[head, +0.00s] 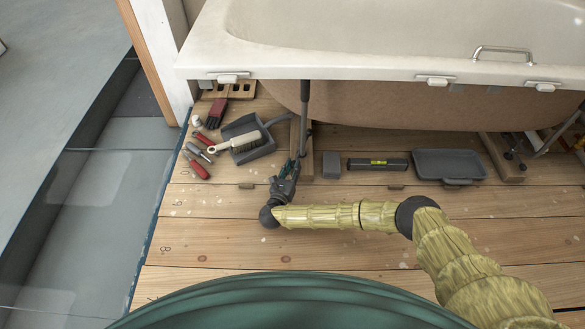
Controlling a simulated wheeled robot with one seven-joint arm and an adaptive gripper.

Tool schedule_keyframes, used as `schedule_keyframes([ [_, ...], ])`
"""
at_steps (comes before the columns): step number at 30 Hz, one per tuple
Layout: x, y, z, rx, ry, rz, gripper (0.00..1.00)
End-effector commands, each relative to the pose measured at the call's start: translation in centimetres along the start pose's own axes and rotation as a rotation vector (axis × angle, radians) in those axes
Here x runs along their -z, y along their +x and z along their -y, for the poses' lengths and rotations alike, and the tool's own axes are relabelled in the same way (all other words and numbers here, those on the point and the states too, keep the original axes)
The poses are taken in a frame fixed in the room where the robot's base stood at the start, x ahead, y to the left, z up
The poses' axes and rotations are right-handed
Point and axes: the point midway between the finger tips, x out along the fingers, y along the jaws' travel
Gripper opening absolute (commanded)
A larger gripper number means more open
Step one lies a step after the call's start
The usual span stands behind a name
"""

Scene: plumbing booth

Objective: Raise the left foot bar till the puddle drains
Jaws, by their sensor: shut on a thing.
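The bathtub (370,40) spans the top of the head view, its white rim above a tan underside. The left foot bar is a wooden batten (308,163) on the floor below the tub, with a dark upright leg (304,105) rising to the rim. My gripper (292,168) is at the left side of the bar's near end, low over the boards. It is shut, apparently on the bar; the exact contact is small and partly hidden by the gripper. No puddle can be made out clearly in the visible part of the tub.
A dustpan with brush (247,140), red-handled tools (198,168) and a red brush (215,112) lie left. A grey block (332,164), a spirit level (378,164) and a grey tray (449,164) lie right. The right foot bar (500,157) is beyond. The front floorboards are clear.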

Motion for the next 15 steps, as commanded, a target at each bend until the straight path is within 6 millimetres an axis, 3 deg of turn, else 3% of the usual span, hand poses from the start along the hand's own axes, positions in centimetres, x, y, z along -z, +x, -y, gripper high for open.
schedule_keyframes([
  [15,0.5,0.5,2.9,-0.268,-0.003,0.045,0.0],
])
